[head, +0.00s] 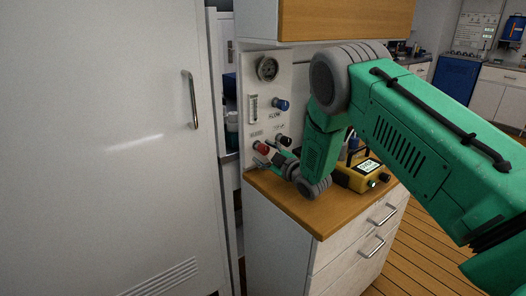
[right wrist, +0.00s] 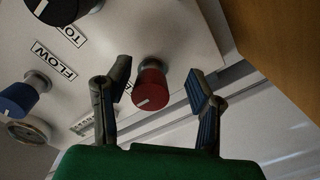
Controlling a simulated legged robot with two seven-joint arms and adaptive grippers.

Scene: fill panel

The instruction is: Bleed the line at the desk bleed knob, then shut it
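The panel (head: 283,78) stands upright at the back of the desk. It bears a red knob (head: 262,148), a blue knob (head: 281,104) and a black knob (head: 284,141). The label by the red knob is not readable. My right gripper (head: 268,160) is at the panel's lower part, by the red knob. In the right wrist view my right gripper (right wrist: 158,76) is open, with the red knob (right wrist: 151,90) between its fingers. Gaps show on both sides, and the knob's white mark shows. My left gripper is not in view.
A round gauge (head: 267,68) and a flow tube (head: 252,108) are on the panel. A yellow meter (head: 360,176) stands on the desk (head: 325,217) right of my forearm. A tall white cabinet (head: 100,150) is at left; a wooden cupboard (head: 345,18) hangs above.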

